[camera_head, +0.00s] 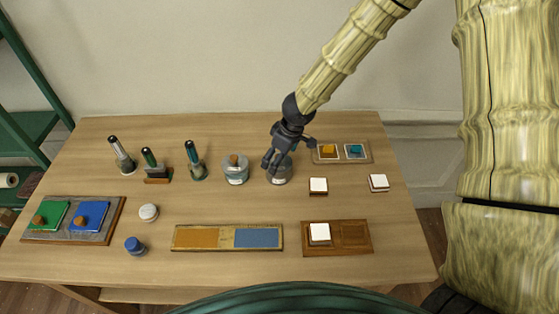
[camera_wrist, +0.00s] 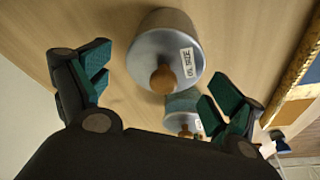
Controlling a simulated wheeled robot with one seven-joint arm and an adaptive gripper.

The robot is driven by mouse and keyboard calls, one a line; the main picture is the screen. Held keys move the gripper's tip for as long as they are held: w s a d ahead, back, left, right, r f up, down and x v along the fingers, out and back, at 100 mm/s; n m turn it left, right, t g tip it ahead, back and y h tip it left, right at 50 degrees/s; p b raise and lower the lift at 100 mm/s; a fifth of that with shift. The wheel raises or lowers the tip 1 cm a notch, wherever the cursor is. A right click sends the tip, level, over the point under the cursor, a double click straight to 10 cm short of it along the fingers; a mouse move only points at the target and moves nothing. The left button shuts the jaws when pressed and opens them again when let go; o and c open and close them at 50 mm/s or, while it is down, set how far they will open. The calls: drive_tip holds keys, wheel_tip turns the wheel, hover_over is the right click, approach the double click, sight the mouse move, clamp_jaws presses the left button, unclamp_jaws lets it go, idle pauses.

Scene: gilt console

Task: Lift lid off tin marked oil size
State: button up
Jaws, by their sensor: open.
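The tin marked OIL SIZE (camera_wrist: 150,48) is a grey metal cylinder with a round wooden knob (camera_wrist: 163,80) on its lid. Its label faces the wrist camera. In the head view the grey tin (camera_head: 282,174) stands on the table, partly hidden by my gripper (camera_head: 273,161). In the wrist view my gripper (camera_wrist: 157,87) is open, with its green-padded fingers spread on either side of the knob. The fingers appear apart from the knob, and nothing is held. The lid is on the tin.
A small tray (camera_head: 364,157) with orange and blue squares lies close right. Brushes in holders stand further left. Bare table (camera_head: 220,207) lies in front.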

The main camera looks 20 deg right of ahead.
drive_tip(key=shift+s+r, duration=0.15)
drive_tip(key=shift+s, duration=0.05)
drive_tip(key=shift+a, duration=0.1)
drive_tip(key=shift+c, duration=0.5)
drive_tip(key=shift+w, duration=0.2)
drive_tip(key=c, duration=0.7)
drive_tip(key=shift+s, duration=0.15)
drive_tip(key=shift+c, duration=1.1)
